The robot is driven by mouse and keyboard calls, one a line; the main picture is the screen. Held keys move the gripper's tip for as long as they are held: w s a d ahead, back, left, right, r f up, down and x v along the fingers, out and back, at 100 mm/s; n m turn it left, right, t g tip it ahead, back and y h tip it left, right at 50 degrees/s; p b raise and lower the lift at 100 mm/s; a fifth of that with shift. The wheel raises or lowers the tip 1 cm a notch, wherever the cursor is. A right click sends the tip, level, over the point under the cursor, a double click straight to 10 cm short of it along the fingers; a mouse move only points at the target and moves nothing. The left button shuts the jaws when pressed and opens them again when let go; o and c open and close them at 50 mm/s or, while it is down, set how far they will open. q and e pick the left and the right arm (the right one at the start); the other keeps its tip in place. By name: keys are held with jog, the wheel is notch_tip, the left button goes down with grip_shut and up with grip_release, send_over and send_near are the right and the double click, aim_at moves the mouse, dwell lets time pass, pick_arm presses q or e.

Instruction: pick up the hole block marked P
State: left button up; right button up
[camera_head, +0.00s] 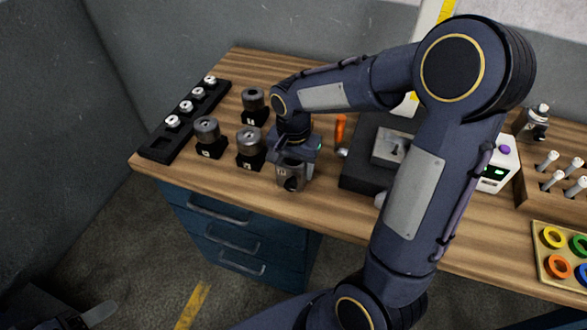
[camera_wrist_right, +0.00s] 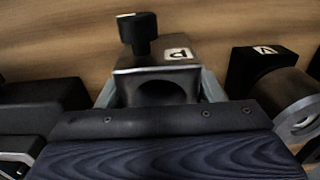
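The hole block marked P (camera_head: 291,180) is a grey metal block with a round hole in its front, near the front edge of the bench. In the right wrist view the hole block (camera_wrist_right: 156,67) shows its white label with a letter P, upside down, and a black knob (camera_wrist_right: 138,30) at its far side. My right gripper (camera_head: 292,159) comes down over it from above. In the right wrist view its fingers lie against the left and right sides of the block. Whether the block touches the bench is hard to tell. My left gripper is not clearly seen.
Metal cylinders on black labelled bases stand close to the left, including the near ones (camera_head: 250,146) and (camera_head: 208,136). A black rack (camera_head: 160,146) with small pale parts lies at the far left. A dark machine (camera_head: 360,172) stands right of the block. A block marked A (camera_wrist_right: 262,68) is beside it.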

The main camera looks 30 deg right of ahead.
grip_shut()
jog(key=shift+r, duration=0.1)
jog(key=shift+w+r, duration=0.1)
